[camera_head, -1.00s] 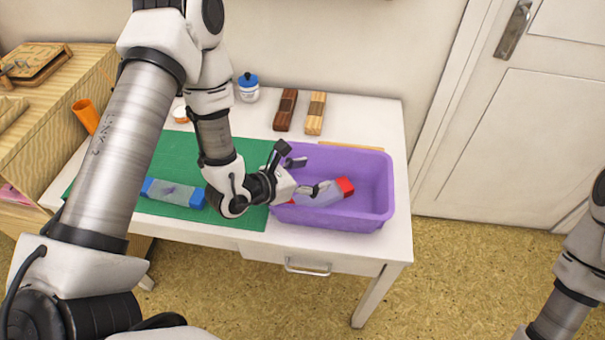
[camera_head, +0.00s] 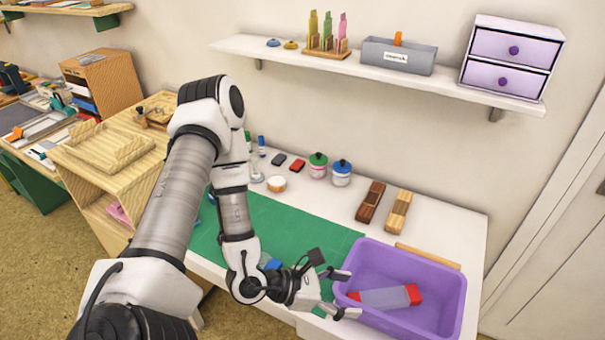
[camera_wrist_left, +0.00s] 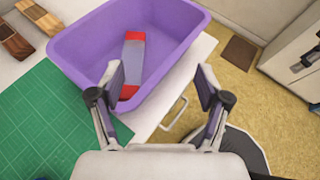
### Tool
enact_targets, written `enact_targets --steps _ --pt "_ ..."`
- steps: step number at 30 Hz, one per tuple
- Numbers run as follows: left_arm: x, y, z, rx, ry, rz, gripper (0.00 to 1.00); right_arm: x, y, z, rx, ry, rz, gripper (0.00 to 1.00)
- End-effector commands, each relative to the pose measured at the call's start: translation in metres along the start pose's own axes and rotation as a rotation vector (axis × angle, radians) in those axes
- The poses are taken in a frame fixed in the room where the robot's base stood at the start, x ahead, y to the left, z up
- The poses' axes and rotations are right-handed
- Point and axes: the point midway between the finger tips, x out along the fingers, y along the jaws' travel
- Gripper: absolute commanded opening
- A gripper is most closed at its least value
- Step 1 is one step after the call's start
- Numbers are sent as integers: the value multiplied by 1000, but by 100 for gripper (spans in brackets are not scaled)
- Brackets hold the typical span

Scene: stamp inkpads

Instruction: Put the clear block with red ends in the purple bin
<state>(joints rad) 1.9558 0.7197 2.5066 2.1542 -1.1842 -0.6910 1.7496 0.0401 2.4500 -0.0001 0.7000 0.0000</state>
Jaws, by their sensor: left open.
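The clear block with red ends (camera_head: 385,298) lies inside the purple bin (camera_head: 455,310) on the white table. In the left wrist view the block (camera_wrist_left: 133,60) rests in the bin (camera_wrist_left: 185,52), one red end toward me. My left gripper (camera_head: 344,293) is open and empty at the bin's left side, apart from the block. In the left wrist view its two fingers (camera_wrist_left: 160,85) are spread wide with nothing between them. My right gripper is not in view.
A green mat (camera_head: 290,225) covers the table left of the bin, with a blue-ended block (camera_head: 270,262) partly hidden behind my arm. Two wooden blocks (camera_head: 370,201) (camera_head: 398,212) stand behind the bin. Jars (camera_head: 341,173) stand farther back, below a wall shelf (camera_head: 390,75).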

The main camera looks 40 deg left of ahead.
Motion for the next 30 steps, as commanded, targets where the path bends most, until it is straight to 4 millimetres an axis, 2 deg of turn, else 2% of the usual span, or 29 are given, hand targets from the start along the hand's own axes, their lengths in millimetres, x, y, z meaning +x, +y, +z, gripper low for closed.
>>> enact_targets --steps 2,3,4,5,6,7,8,9,11,12,14,15,18,22,30 --pt "0 -56 -13 51 58 -260 77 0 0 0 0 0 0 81" --pt "-10 -93 -27 100 111 -444 77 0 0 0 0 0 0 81" --pt "-22 -120 -41 152 164 -596 77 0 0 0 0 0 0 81" --pt "-40 -144 -58 217 226 -749 77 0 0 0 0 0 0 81" --pt "-68 -165 -84 324 318 -945 77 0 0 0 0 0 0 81" --pt "-90 -173 -105 420 389 -1078 77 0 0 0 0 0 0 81" --pt "-110 -174 -125 528 461 -1198 77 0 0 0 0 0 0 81" --pt "-133 -165 -151 693 550 -1334 77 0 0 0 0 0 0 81" --pt "-151 -136 -184 982 661 -1482 77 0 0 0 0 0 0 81" --pt "-150 -113 -200 1192 707 -1537 77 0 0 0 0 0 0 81" --pt "-132 -81 -212 1499 728 -1552 77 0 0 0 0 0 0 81" --pt "-115 -68 -215 1676 710 -1531 77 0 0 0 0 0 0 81" --pt "-73 -55 -210 1986 619 -1434 77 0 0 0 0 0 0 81" --pt "-51 -55 -204 2117 548 -1362 77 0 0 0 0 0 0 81" --pt "-50 -55 -204 2119 548 -1359 77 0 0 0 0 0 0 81"
